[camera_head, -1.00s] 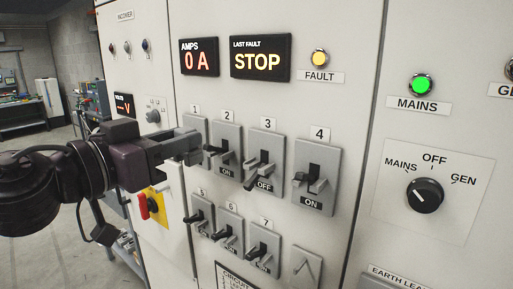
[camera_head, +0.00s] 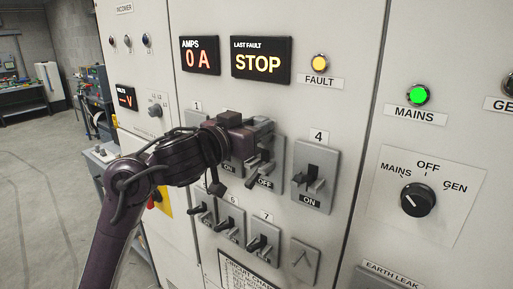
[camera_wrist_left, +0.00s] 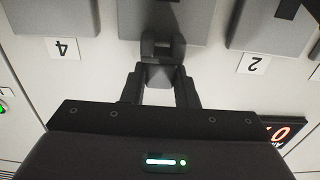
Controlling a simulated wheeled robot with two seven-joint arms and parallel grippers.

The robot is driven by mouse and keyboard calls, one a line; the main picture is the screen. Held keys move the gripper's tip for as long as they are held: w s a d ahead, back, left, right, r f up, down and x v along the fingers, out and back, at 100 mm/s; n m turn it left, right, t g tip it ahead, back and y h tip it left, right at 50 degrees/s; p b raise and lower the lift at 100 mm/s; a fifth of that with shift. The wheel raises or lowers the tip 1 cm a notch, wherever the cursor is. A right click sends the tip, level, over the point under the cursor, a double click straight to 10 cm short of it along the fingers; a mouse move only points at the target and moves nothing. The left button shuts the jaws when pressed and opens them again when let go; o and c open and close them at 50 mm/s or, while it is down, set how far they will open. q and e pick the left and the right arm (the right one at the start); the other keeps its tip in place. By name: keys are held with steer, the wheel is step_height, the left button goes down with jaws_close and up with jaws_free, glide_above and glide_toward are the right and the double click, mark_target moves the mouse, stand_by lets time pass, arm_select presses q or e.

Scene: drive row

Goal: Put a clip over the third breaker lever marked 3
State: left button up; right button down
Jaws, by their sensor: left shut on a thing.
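My left gripper (camera_head: 262,138) is in front of the breaker marked 3, covering its number and upper part. In the left wrist view the gripper (camera_wrist_left: 162,82) is shut on a small grey clip (camera_wrist_left: 158,76). The grey plate of breaker 3 (camera_head: 278,168) shows beside the gripper, and it also shows in the wrist view (camera_wrist_left: 195,25). Its dark lever (camera_head: 253,180) points down, above the OFF label. A dark forked part (camera_wrist_left: 162,46) lies just beyond the clip. I cannot tell whether the clip touches or surrounds the lever. My right gripper is out of view.
Breaker 4 (camera_head: 322,160), labelled ON, stands to the right. Breaker 7 (camera_head: 264,240) and other levers sit below. Breakers 1 and 2 are mostly hidden behind my arm. A rotary selector (camera_head: 418,200) is farther right. The floor at left is open.

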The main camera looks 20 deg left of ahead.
arm_select(q)
steer(key=shift+s+a+f, duration=0.1)
steer(key=shift+s+f, duration=0.05)
steer(key=shift+f, duration=0.7)
step_height(320, 180, down, 3)
steer(key=shift+f, duration=0.1)
steer(key=shift+w+f, duration=0.1)
steer(key=shift+w, duration=0.1)
steer(key=shift+f, duration=0.1)
steer(key=shift+f, duration=0.1)
steer(key=shift+f, duration=0.15)
steer(key=o, duration=1)
